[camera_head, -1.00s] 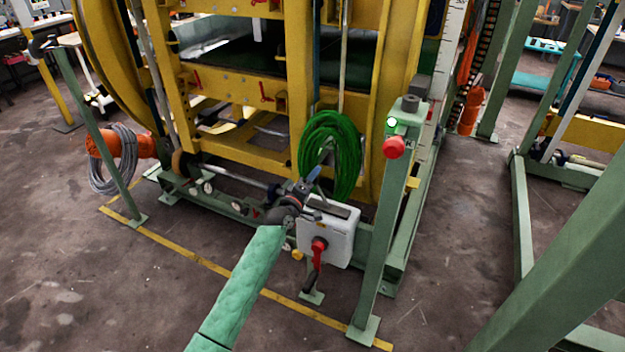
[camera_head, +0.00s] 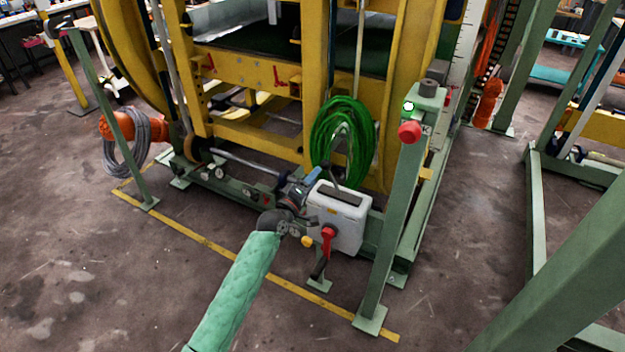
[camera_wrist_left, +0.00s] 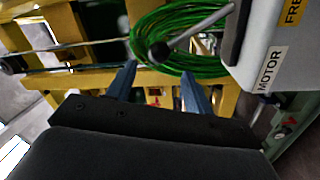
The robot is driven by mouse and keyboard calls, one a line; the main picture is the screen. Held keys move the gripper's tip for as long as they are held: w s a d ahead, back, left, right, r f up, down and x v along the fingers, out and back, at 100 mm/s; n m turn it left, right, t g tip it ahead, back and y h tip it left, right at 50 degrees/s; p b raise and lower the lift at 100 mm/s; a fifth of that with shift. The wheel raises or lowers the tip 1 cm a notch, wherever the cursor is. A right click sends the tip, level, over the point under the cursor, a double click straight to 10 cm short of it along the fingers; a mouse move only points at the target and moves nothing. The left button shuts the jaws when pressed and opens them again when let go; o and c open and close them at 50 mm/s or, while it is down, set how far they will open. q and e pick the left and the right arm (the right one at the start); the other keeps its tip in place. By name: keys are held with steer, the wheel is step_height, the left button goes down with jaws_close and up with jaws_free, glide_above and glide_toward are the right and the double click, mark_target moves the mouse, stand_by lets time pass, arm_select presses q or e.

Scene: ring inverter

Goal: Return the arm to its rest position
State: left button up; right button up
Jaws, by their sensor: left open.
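My left arm, in a green sleeve, reaches up from the bottom of the head view. Its gripper (camera_head: 311,178) is beside the left side of a grey-white control box (camera_head: 340,215). In the left wrist view the two blue-grey fingers (camera_wrist_left: 158,88) stand apart with nothing between them. The box's face with the word MOTOR (camera_wrist_left: 270,70) is at the right there. My right gripper is not in view.
A coil of green cable (camera_head: 343,140) hangs on the yellow frame (camera_head: 250,72) behind the box. A red handle (camera_head: 327,240) is on the box's front. A green post with a red button (camera_head: 410,131) stands to the right. Open floor (camera_head: 90,290) lies at the left.

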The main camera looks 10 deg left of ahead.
arm_select(q)
step_height(320, 180, down, 4)
steer(key=s+d+f+m+g, duration=0.1)
steer(key=s+d+m+g, duration=0.1)
steer(key=m+g, duration=0.3)
steer(key=s+a+f+m+g+y, duration=0.2)
steer(key=s+m+g+y, duration=0.15)
steer(key=s, duration=1.15)
steer(key=s+a+f+m+g+y, duration=0.1)
steer(key=s+a+m+g+y, duration=0.25)
steer(key=s, duration=1.25)
steer(key=s+d+f+g, duration=0.1)
steer(key=s+f+g, duration=0.1)
steer(key=s, duration=0.6)
steer(key=s+d+f+g+h, duration=0.1)
steer(key=s+f+g, duration=0.1)
steer(key=s+f, duration=0.3)
steer(key=s, duration=0.4)
steer(key=shift+d+f, duration=0.2)
steer(key=shift+d, duration=0.05)
